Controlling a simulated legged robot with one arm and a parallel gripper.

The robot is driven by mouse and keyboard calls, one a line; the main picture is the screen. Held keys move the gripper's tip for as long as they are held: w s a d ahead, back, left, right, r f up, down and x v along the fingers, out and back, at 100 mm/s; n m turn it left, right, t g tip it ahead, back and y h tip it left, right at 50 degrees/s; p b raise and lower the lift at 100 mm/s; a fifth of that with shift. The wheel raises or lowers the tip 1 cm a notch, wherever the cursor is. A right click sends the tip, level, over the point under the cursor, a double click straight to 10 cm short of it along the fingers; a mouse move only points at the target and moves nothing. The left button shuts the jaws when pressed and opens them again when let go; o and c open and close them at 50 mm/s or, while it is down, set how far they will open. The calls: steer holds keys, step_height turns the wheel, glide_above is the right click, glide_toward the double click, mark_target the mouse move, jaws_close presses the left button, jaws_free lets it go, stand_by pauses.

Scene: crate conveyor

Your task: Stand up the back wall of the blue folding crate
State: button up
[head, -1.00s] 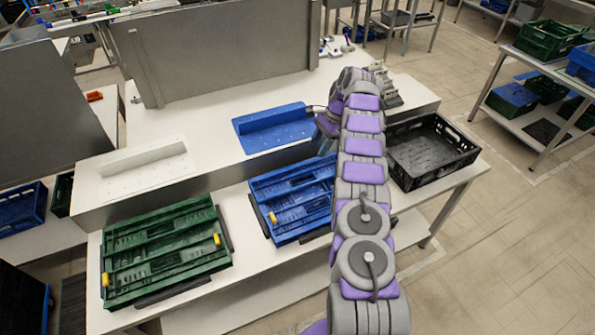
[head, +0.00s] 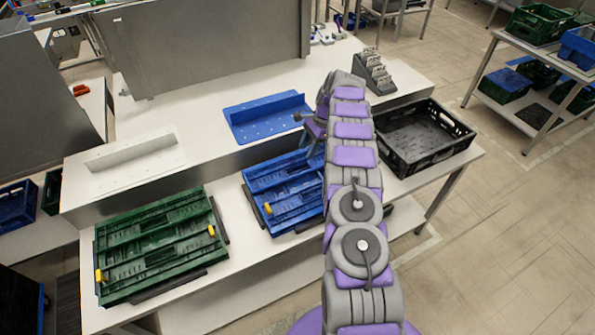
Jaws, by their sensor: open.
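The blue folding crate (head: 280,192) lies folded flat on the front table, with its walls down. A yellow latch shows on its left side. My arm covers its right part, so the right end of the back wall is hidden. My gripper (head: 306,122) shows only in part beside the upper end of my arm. It is above the crate's back right side, near the blue plate behind it. It is open and holds nothing that I can see. I cannot tell its exact height over the crate.
A green folded crate (head: 160,245) lies to the left. A black open crate (head: 465,130) stands to the right. Behind are a blue angled plate (head: 265,125), a white angled plate (head: 125,165) and a grey rack (head: 374,75). The raised white shelf between the plates is clear.

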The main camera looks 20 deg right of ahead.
mark_target(296, 173)
steer(key=b+x, duration=0.1)
steer(key=x, duration=1)
jaws_close()
stand_by(0.4)
